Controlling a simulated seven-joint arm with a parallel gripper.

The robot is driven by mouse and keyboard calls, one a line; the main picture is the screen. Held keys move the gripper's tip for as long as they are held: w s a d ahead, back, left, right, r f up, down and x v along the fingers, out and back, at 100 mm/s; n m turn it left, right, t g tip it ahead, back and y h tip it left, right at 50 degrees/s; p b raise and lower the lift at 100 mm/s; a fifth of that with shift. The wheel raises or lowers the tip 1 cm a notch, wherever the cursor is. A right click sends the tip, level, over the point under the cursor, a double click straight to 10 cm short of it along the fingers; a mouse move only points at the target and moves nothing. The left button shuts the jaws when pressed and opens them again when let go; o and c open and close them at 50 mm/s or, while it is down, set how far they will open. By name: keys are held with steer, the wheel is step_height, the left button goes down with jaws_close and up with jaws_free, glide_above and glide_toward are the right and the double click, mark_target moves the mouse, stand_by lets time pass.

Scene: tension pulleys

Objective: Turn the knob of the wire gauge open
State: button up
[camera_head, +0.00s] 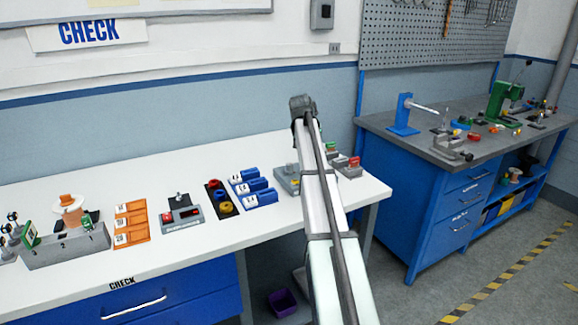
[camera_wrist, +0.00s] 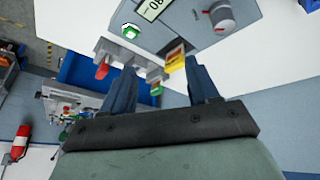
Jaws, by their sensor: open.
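My gripper (camera_wrist: 160,66) is open in the wrist view, its two dark blue fingers apart with nothing held between them. In the head view the fingers are hidden behind my arm. I cannot tell for certain which thing is the wire gauge. A grey device (camera_wrist: 180,22) with a small display, a green button (camera_wrist: 131,31) and a round grey knob (camera_wrist: 221,14) with a red mark lies beyond the fingertips. It also shows partly behind my arm in the head view (camera_head: 287,180).
Small grey holders with red (camera_wrist: 102,71) and yellow (camera_wrist: 176,60) parts sit near the fingers. The white bench (camera_head: 190,262) also bears blue blocks (camera_head: 260,191), orange trays (camera_head: 131,224) and a grey box (camera_head: 68,248). The bench front is mostly clear.

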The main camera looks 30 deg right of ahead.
steer(key=m+y, duration=0.1)
glide_toward(289, 164)
step_height(289, 164, up, 3)
steer(key=s, duration=0.1)
steer(key=x, duration=0.8)
steer(key=a+x, duration=0.1)
steer(key=x, duration=0.4)
steer(key=shift+w+f, duration=0.1)
steer(key=shift+f, duration=0.1)
steer(key=c, duration=1)
